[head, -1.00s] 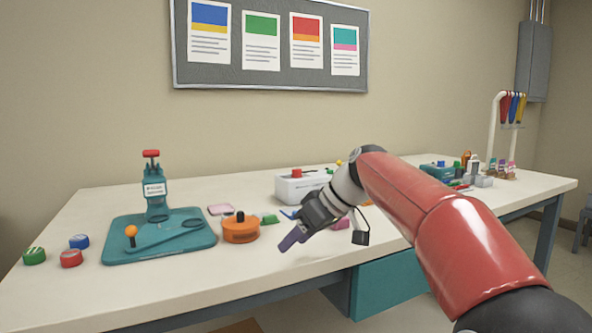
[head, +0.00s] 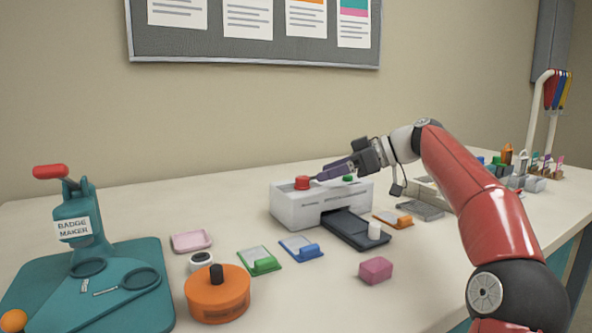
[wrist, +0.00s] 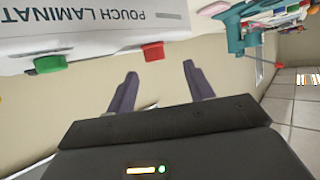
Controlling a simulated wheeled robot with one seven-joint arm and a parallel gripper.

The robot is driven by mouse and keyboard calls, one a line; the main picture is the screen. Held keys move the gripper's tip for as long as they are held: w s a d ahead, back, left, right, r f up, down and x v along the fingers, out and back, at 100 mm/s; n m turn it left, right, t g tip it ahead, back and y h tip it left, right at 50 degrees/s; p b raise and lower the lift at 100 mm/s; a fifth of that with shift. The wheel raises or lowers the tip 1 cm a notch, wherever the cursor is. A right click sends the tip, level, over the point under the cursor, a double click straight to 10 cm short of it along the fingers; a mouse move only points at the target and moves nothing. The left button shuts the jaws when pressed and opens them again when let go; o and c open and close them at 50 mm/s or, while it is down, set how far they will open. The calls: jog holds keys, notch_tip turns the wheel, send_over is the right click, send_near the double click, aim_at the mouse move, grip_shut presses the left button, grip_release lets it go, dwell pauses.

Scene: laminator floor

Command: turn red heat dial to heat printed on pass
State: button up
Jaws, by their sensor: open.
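The white pouch laminator (head: 296,211) stands on the table, with a red dial (head: 302,183) on top at its left and a green knob (head: 348,178) at its right. My gripper (head: 322,175) is level with the laminator's top, its fingers pointing left at the red dial. In the wrist view my gripper (wrist: 160,70) is open and empty. The red dial (wrist: 153,51) sits just beyond and between the two fingertips; contact cannot be told. The green knob (wrist: 50,64) lies off to the left there. Heat markings and any print on the passes are too small to read.
A dark tray (head: 350,232) with a white peg juts from the laminator's front. Green (head: 259,261), blue (head: 300,249) and orange (head: 393,220) cards lie around it. A pink block (head: 376,270), an orange round tin (head: 217,300) and the teal badge maker (head: 80,215) are nearer.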

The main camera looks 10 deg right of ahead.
aim_at(305, 177)
jog(key=x, duration=0.3)
jog(key=w+x, duration=0.1)
jog(key=x, duration=0.3)
jog(key=shift+c, duration=0.2)
jog(key=c, duration=0.9)
